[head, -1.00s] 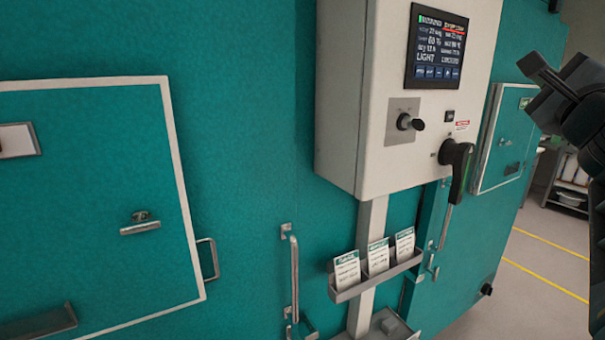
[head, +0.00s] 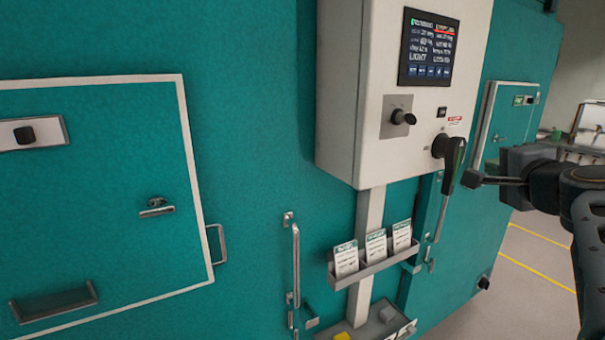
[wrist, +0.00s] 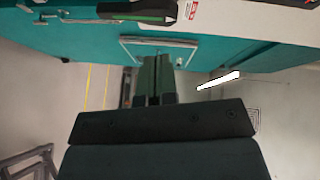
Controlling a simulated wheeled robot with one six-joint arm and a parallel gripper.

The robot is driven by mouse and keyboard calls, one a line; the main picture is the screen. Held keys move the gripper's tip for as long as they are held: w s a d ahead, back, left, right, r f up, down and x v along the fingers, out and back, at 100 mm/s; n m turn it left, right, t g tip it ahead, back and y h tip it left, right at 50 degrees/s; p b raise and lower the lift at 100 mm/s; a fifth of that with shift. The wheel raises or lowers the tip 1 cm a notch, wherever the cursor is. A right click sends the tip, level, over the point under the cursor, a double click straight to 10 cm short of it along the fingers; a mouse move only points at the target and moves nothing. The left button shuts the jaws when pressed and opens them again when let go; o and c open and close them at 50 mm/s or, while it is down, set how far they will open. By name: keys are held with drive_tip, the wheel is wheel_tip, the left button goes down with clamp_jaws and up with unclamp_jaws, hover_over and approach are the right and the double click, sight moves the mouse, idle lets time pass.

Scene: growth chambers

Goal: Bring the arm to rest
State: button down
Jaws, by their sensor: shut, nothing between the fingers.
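My gripper (head: 470,179) is at the right of the head view, pointing left, with its fingers together and nothing held. In the wrist view its dark fingers (wrist: 153,88) are side by side. Its tip appears beside the black and green lever handle (head: 451,165) on the control box in the head view; I cannot tell the exact gap in depth. In the wrist view the lever handle (wrist: 138,12) is at the top edge, apart from the fingers.
The white control box (head: 345,95) with a screen (head: 427,47) juts from the teal chamber wall (head: 255,150). Below it are a card rack (head: 375,268) and a tray (head: 405,330). Open floor (head: 520,285) with yellow lines lies at the right.

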drive_tip(key=s+a+f+n+g+y, duration=0.1)
drive_tip(key=s+a+f+n+g, duration=0.2)
drive_tip(key=f, duration=0.6)
drive_tip(key=a+f+n+g+y, duration=0.1)
drive_tip(key=a+f+n+g, duration=0.35)
drive_tip(key=f, duration=0.35)
drive_tip(key=s+a+f+n+g, duration=0.4)
drive_tip(key=s+a+f+n, duration=0.5)
drive_tip(key=f, duration=0.5)
drive_tip(key=shift+s+a+g+h, duration=0.4)
drive_tip(key=shift+s+a, duration=0.55)
drive_tip(key=shift+a, duration=0.4)
